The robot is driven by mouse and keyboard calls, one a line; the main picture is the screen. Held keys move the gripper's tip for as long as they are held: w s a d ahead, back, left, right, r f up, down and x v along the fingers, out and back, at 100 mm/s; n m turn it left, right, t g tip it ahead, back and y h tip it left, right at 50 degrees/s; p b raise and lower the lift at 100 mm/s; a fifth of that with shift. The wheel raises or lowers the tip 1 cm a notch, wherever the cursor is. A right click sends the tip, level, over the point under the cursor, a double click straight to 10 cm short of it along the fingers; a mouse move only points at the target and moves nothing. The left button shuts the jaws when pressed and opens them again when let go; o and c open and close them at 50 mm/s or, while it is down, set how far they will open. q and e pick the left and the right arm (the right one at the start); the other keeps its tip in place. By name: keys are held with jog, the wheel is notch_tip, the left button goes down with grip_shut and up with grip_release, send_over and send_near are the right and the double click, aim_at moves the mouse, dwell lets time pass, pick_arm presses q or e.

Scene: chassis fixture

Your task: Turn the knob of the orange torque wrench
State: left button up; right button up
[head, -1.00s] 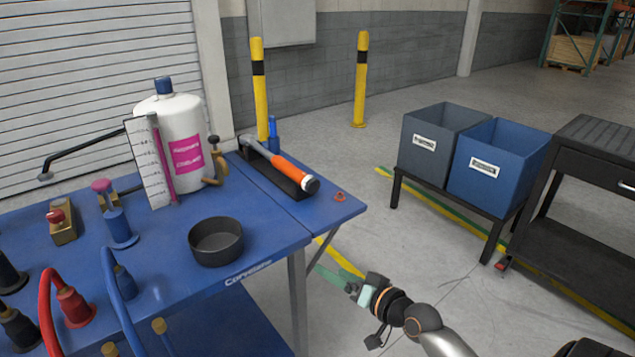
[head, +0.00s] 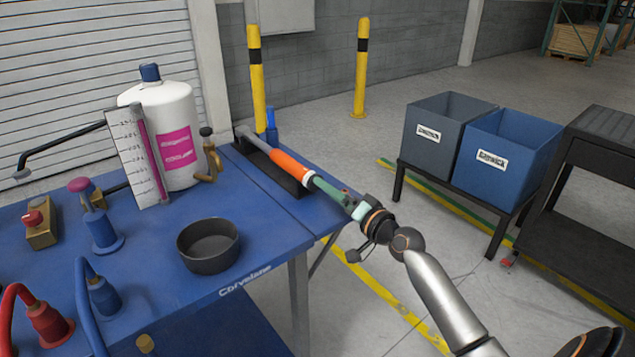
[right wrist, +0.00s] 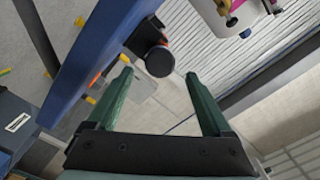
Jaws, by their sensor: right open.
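The orange torque wrench (head: 288,165) lies in a black holder at the right end of the blue table, its handle end pointing toward my right arm. A pale collar shows at the handle end in the head view; the knob beyond it is mostly hidden there by my gripper. In the right wrist view the dark round knob (right wrist: 160,61) appears just beyond and between the fingertips. My right gripper (head: 319,184), with green fingers, is open at the handle end. It also shows open in the right wrist view (right wrist: 160,76); contact with the knob cannot be told. My left gripper is not in view.
The blue table (head: 150,265) carries a black round bowl (head: 208,246), a white bottle (head: 172,125) and several fittings. A grey bin (head: 436,130) and a blue bin (head: 507,155) stand at the right. The floor between table and bins is open.

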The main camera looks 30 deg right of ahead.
jog(key=w, duration=0.4)
jog(key=shift+a, duration=0.15)
jog(key=shift+w, duration=0.65)
